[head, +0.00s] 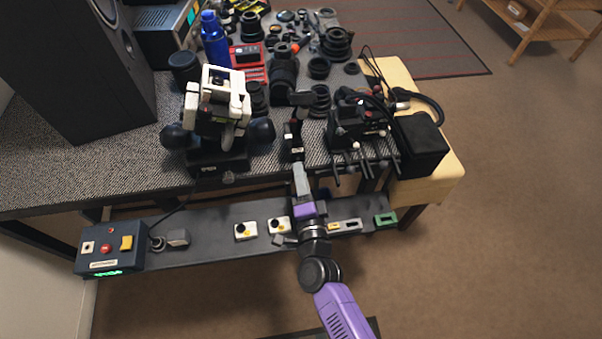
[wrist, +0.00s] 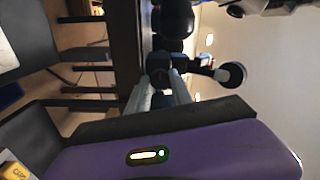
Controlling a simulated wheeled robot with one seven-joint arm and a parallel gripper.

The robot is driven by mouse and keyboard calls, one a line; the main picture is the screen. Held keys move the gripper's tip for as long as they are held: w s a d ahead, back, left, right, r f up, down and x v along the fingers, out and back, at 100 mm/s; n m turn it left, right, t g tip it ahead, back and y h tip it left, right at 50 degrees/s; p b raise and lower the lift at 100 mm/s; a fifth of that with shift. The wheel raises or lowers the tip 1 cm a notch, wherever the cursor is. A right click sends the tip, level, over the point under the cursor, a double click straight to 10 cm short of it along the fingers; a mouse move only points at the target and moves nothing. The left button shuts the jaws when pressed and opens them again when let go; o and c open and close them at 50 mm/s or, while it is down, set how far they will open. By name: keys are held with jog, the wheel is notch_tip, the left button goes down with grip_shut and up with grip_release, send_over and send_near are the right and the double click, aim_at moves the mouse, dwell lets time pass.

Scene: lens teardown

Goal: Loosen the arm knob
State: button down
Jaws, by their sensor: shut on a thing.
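A small black jointed stand (head: 292,139) with a white label stands at the front edge of the bench. My gripper (head: 299,166) reaches its lower front end from below. In the wrist view, the two pale fingers of my gripper (wrist: 162,80) close around a dark knob (wrist: 158,62), which I take to be the arm knob. The fingertips touch its sides. The fingers and the dark parts behind hide much of the knob's shape. A black disc on a short stem (wrist: 231,74) sits to the right of the fingertips.
Left of the stand is a white-and-black device (head: 222,95) with round black knobs. Close on the right is a black rig (head: 357,125) with rods sticking out. A lower shelf (head: 206,249) with small boxes and a control box (head: 110,250) runs below. Lenses crowd the bench behind.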

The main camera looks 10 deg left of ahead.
dwell(0.4)
jog(key=c, duration=1.1)
grip_release()
jog(key=shift+s, duration=0.1)
jog(key=v, duration=0.7)
jog(key=shift+s+d, duration=0.1)
jog(key=shift+s, duration=0.25)
